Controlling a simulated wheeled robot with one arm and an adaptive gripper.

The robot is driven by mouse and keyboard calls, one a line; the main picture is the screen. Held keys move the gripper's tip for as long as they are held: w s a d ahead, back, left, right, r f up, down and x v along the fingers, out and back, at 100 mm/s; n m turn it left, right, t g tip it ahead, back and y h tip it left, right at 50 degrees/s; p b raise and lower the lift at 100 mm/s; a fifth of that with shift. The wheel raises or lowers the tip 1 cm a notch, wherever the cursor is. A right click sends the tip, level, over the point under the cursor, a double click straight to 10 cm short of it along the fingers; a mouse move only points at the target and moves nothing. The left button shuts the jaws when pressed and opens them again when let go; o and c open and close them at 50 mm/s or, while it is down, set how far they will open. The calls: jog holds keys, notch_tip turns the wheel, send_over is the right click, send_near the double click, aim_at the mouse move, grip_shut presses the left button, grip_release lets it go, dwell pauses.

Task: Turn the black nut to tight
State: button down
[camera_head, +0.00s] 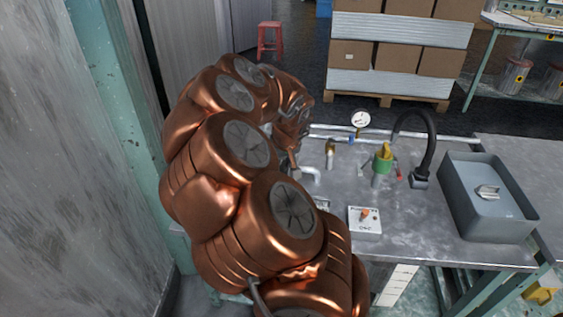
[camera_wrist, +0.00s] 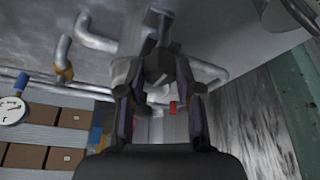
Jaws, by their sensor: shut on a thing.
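My gripper (camera_wrist: 156,80) reaches forward in the wrist view, its two dark fingers closing in on a dark grey, nut-like piece (camera_wrist: 154,62) on the pale pipework. The piece sits between the fingertips, and I take it to be the black nut. Its exact edges and how far it is turned are hard to make out. In the head view my copper-coloured arm covers the nut and most of the gripper. A white bent pipe (camera_head: 312,178) shows just right of the arm there.
A grey bin (camera_head: 488,205) is at the right. A wall (camera_head: 60,160) is close at left.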

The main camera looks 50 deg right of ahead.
jog(key=shift+r, duration=0.1)
jog(key=shift+w+r+m+h+p, duration=0.2)
jog(key=shift+m+h+p, duration=0.1)
jog(key=shift+m+p, duration=0.85)
jog(key=m+g+p, duration=0.1)
jog(key=m+p, duration=0.1)
jog(key=p, duration=0.2)
jog(key=shift+a+h, duration=0.1)
jog(key=shift+h, duration=0.2)
jog(key=m+g+p, duration=0.1)
jog(key=m+p, duration=0.1)
jog(key=p, duration=0.2)
jog(key=shift+f+m+h+p, duration=0.15)
jog(key=shift+m+h+p, duration=0.15)
jog(key=shift+m+p, duration=0.15)
jog(key=shift+f, duration=0.1)
jog(key=c, duration=0.8)
grip_release()
jog(key=shift+o, duration=0.2)
